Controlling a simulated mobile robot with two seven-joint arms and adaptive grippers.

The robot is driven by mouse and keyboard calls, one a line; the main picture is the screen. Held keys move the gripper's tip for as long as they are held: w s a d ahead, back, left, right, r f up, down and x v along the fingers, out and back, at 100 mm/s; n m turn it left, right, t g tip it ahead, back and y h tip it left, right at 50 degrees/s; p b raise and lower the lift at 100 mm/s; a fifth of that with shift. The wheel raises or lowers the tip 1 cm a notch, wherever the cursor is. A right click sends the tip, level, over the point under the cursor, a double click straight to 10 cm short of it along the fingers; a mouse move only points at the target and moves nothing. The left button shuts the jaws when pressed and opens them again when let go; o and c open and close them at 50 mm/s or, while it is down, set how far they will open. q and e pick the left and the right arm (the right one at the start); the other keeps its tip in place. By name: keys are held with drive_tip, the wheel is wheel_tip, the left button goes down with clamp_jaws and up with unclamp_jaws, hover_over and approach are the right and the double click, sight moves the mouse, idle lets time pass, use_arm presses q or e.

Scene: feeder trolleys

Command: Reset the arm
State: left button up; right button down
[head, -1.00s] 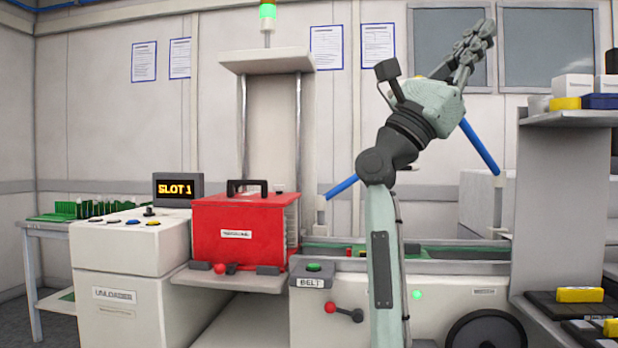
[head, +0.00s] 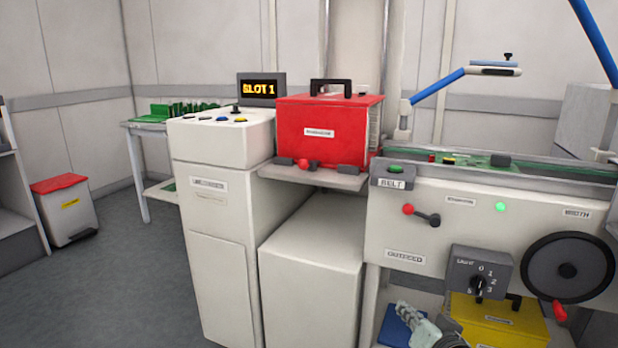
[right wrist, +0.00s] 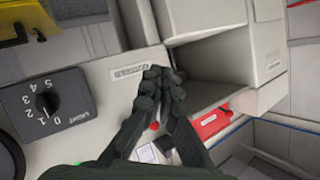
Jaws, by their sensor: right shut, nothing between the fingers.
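My right gripper (head: 402,308) shows at the bottom of the head view, low in front of the conveyor's white front panel (head: 440,227). In the right wrist view its dark fingers (right wrist: 160,74) are together at the tips, with nothing between them. Most of my right arm is outside the head view. My left gripper is in neither view now.
A red case (head: 325,127) sits on a shelf beside the white unloader cabinet (head: 221,230). A yellow case (head: 500,325), a light knob (head: 479,283) and a black handwheel (head: 568,270) are close to my right gripper. Open floor (head: 125,275) lies at the left.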

drive_tip(key=s+d+f+n+g+h, duration=0.1)
drive_tip(key=s+d+f+g, duration=0.1)
drive_tip(key=s+f, duration=0.6)
drive_tip(key=s+d+f+n+g+h, duration=0.1)
drive_tip(key=s+d+f+n+g, duration=0.1)
drive_tip(key=s+f+g, duration=0.3)
drive_tip(key=s+d+f+n+g+h, duration=0.1)
drive_tip(key=s+d+f+n+g, duration=0.1)
drive_tip(key=s+f, duration=0.9)
drive_tip(key=s+d+g, duration=0.1)
drive_tip(key=s+g, duration=0.1)
drive_tip(key=s, duration=0.4)
drive_tip(key=shift+s+f, duration=0.25)
drive_tip(key=shift+f, duration=0.15)
